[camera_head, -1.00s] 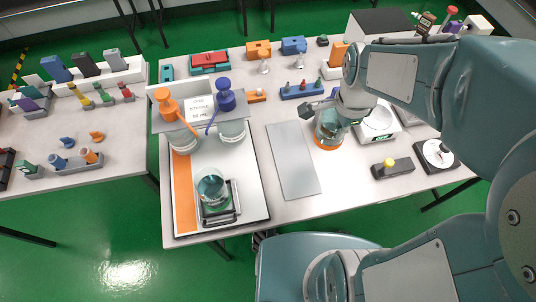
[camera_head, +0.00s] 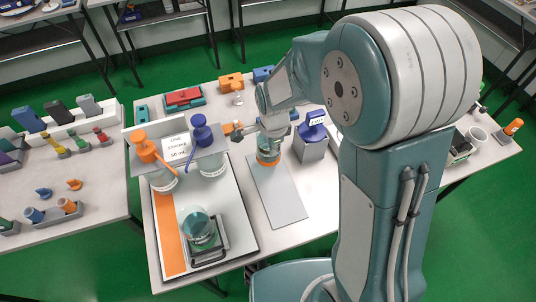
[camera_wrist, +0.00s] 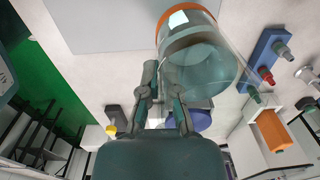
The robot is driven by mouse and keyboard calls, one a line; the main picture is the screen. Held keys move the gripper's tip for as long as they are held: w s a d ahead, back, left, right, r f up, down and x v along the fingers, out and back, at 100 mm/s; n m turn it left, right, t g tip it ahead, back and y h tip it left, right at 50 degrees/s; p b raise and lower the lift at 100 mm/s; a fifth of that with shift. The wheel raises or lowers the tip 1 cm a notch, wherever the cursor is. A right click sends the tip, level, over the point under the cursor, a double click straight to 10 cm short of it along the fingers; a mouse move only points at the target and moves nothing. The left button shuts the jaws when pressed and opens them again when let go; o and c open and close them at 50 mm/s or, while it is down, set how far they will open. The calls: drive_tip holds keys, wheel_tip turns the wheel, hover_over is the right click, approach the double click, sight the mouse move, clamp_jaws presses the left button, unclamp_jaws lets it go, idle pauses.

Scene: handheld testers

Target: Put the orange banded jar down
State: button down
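The orange banded jar (camera_head: 267,151) is a clear glass vessel with an orange band near its base. In the head view it is upright over the far end of the grey mat (camera_head: 285,195); I cannot tell whether its base touches. My gripper (camera_head: 264,134) is at its upper part. In the wrist view the jar (camera_wrist: 195,60) is beyond my fingers (camera_wrist: 164,98), its band (camera_wrist: 188,17) at the far end. The fingers look closed on the rim wall, one outside and one seen at the glass. The mat (camera_wrist: 110,20) shows beside the jar.
A grey box with a blue top (camera_head: 312,140) stands close right of the jar. To the left are a pump stand (camera_head: 215,150) and a glass beaker (camera_head: 197,228) on a white tray (camera_head: 238,245). The near part of the mat is bare.

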sight(268, 155)
drive_tip(key=shift+w+d+f, duration=0.2)
drive_tip(key=shift+d+f, duration=0.05)
drive_tip(key=shift+f, duration=0.15)
drive_tip(key=f, duration=0.1)
drive_tip(key=a+f, duration=0.1)
drive_tip(key=f, duration=0.1)
drive_tip(key=shift+f, duration=0.1)
drive_tip(key=shift+a, duration=0.3)
drive_tip(key=c, duration=1.2)
unclamp_jaws()
drive_tip(key=shift+d+f, duration=0.15)
drive_tip(key=shift+d, duration=0.15)
drive_tip(key=shift+c, duration=0.2)
drive_tip(key=o, duration=0.4)
drive_tip(key=shift+d, duration=0.25)
drive_tip(key=shift+o, duration=0.2)
drive_tip(key=shift+a, duration=0.2)
drive_tip(key=shift+a+r, duration=0.1)
drive_tip(key=shift+r, duration=0.15)
wheel_tip(268, 155, up, 12)
